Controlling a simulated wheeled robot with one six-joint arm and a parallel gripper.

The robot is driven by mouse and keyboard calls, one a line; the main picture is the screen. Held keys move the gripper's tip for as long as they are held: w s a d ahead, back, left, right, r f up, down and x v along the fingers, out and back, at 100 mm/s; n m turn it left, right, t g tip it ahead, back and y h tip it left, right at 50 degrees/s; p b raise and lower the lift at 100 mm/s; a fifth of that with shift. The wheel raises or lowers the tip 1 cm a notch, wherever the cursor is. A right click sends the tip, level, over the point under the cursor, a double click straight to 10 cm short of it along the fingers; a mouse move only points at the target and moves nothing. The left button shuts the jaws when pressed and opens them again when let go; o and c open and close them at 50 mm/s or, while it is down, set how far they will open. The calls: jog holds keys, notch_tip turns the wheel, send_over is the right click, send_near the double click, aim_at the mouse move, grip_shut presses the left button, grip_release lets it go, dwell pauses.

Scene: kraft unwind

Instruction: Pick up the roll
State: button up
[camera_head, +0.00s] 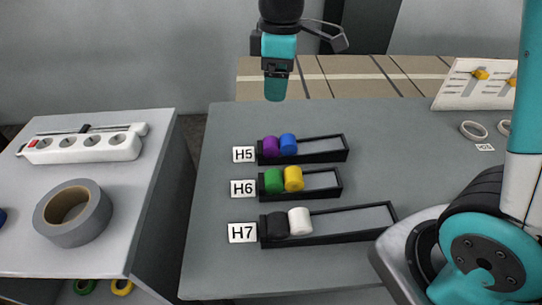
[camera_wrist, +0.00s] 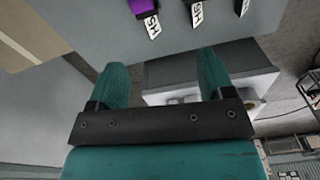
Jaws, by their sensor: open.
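A grey tape roll (camera_head: 64,231) lies flat on the left table in the head view, with a brown core. My gripper (camera_head: 275,90) is high at the top middle of the head view, well apart from this roll. In the wrist view my gripper (camera_wrist: 163,80) has its two teal fingers spread with nothing held between them. Several small coloured rolls, such as the purple one (camera_head: 270,147), lie in black trays on the middle table.
A white power strip (camera_head: 82,146) lies behind the roll on the left table (camera_head: 110,245). A gap separates it from the middle table (camera_head: 225,125). The trays carry labels H5, H6 and H7. White rings (camera_head: 473,130) and a white board (camera_head: 457,91) stand at the right.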

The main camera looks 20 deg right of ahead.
jog(key=w+d+f+n, duration=0.1)
jog(key=w+f, duration=0.2)
jog(key=p, duration=0.1)
send_over(271, 141)
jog(key=shift+h, duration=0.3)
jog(key=f, duration=1.1)
jog(key=shift+s+d+f, duration=0.1)
jog(key=shift+s+d, duration=0.1)
jog(key=shift+d, duration=0.05)
jog(key=shift+w+a+f+p, duration=0.15)
jog(key=shift+f+p, duration=0.25)
jog(key=shift+f, duration=1.1)
jog(key=shift+w+a+f+p, duration=0.1)
jog(key=shift+f+p, duration=0.3)
jog(key=shift+f, duration=1.1)
jog(key=c, duration=1)
